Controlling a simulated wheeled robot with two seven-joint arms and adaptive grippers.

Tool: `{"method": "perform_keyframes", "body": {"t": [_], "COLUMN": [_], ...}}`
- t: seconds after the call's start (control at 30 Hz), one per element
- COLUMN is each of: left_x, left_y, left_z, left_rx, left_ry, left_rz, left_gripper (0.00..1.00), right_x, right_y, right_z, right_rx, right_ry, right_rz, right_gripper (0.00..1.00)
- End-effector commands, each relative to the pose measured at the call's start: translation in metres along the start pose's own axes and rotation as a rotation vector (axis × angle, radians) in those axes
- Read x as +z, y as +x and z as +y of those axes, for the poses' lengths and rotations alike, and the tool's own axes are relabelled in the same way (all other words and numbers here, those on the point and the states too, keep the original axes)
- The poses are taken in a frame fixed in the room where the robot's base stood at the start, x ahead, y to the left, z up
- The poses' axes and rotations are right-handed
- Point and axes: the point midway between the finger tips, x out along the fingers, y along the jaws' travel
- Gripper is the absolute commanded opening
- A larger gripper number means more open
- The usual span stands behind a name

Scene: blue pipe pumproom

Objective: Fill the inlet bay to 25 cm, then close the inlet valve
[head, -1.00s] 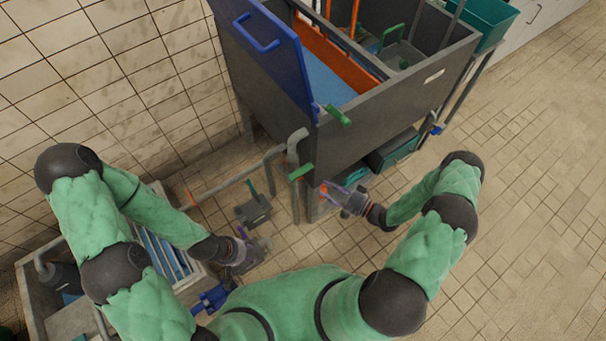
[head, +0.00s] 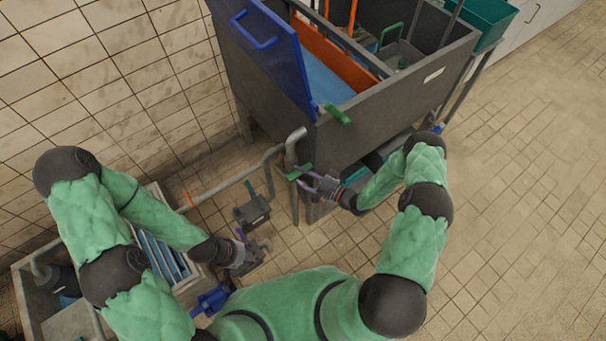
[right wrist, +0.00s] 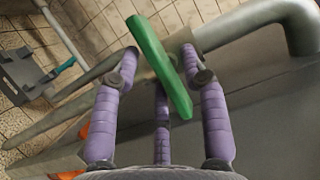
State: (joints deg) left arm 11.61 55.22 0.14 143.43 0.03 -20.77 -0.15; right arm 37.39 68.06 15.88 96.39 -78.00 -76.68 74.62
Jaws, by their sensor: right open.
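The grey tank (head: 352,131) stands upper centre in the head view. Behind its raised blue panel (head: 262,45), a bay holds a flat blue surface (head: 324,78), seemingly water, beside an orange divider (head: 335,58). I cannot read its depth. A green lever (head: 299,171) sits on the pipe below the tank's near corner; it also shows in the right wrist view (right wrist: 160,65). My right gripper (head: 308,178) is open, its purple fingers on both sides of this lever; contact is unclear. My left gripper (head: 252,246) hangs low left, away from the tank; its opening is unclear.
Another green handle (head: 338,114) sticks out at the tank's near rim. A grey pipe (head: 232,183) runs left from the tank along the wall. A dark grey box (head: 253,212) stands on the floor below it. Tiled floor at the right is clear.

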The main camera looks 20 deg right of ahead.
Motion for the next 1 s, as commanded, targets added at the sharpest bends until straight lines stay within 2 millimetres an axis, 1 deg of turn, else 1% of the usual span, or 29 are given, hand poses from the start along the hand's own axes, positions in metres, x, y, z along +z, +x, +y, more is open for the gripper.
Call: {"method": "perform_keyframes", "body": {"t": [0.13,0.17,0.2,0.27,0.3,0.33,0.6,0.73,0.87,1.0], "left_x": [0.000,0.000,0.000,0.000,0.000,0.000,0.000,0.000,0.000,-0.001], "left_y": [0.000,0.000,0.000,0.000,0.000,0.000,0.000,0.003,0.011,0.023], "left_z": [0.000,0.000,0.000,0.000,0.000,0.000,0.000,-0.001,-0.004,-0.008], "left_rx": [0.000,0.000,0.000,0.000,0.000,0.000,0.000,0.000,0.000,0.000], "left_ry": [0.000,0.000,0.000,0.000,0.000,0.000,0.000,0.000,0.000,0.000], "left_rz": [0.000,0.000,0.000,0.000,0.000,0.000,0.000,0.000,0.000,0.000], "left_gripper": [0.40,0.40,0.40,0.40,0.40,0.40,0.40,0.40,0.40,0.40], "right_x": [0.000,0.000,0.000,0.000,0.000,0.000,0.000,0.000,0.000,0.000], "right_y": [0.000,0.000,0.000,0.000,0.000,0.000,0.000,0.000,0.001,0.001], "right_z": [0.000,0.000,0.000,0.000,0.000,0.000,0.000,0.001,0.002,0.004], "right_rx": [0.000,0.000,0.000,0.000,0.000,0.000,0.000,-0.007,-0.025,-0.057], "right_ry": [0.000,0.000,0.000,0.000,0.000,0.000,0.000,0.014,0.054,0.130], "right_rz": [0.000,0.000,0.000,0.000,0.000,0.000,-0.001,-0.001,-0.002,-0.003], "right_gripper": [0.44,0.41,0.30,0.13,0.01,0.00,0.00,0.00,0.00,0.00]}}
